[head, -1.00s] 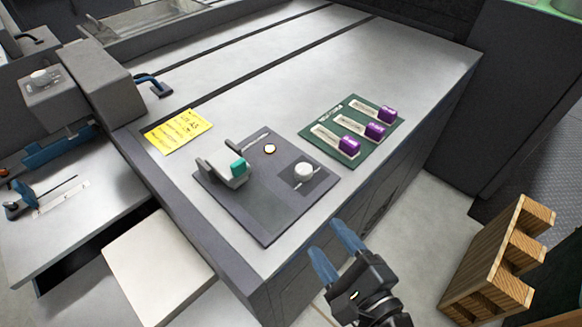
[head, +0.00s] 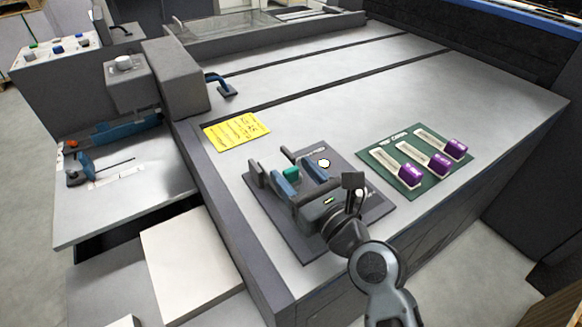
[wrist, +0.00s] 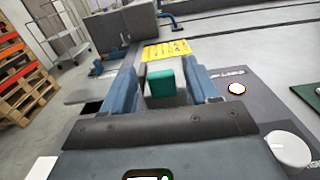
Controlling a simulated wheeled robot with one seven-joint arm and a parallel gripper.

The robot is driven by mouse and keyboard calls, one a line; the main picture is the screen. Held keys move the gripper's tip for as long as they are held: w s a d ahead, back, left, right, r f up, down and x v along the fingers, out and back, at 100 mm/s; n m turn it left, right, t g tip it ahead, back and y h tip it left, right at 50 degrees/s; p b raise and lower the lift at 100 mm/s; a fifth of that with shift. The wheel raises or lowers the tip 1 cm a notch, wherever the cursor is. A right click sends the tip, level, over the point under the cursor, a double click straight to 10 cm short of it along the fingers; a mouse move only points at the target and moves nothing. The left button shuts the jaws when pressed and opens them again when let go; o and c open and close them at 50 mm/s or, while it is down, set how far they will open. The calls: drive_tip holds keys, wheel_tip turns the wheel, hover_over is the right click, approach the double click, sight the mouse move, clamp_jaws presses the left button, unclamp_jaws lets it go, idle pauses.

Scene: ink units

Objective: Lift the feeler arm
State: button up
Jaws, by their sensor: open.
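The feeler arm is a grey lever with a green tip (head: 291,174) on a dark panel (head: 345,160) on the machine top. In the wrist view the green tip (wrist: 166,83) sits between my two blue fingers. My gripper (head: 299,174) is open and is over the panel, one finger on each side of the green tip. It also shows in the wrist view (wrist: 163,80). Gaps show between the tip and the fingers; I cannot tell whether they touch lower down. Part of the lever and its base is hidden by my gripper.
On the panel are a round pale lamp (head: 323,163) and a white knob (wrist: 290,148). A yellow note (head: 237,131) lies left of the panel. A green board (head: 425,185) with purple-ended strips lies to the right. A grey block unit (head: 178,77) stands at the back left.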

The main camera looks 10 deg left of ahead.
drive_tip(key=shift+x, duration=1)
clamp_jaws()
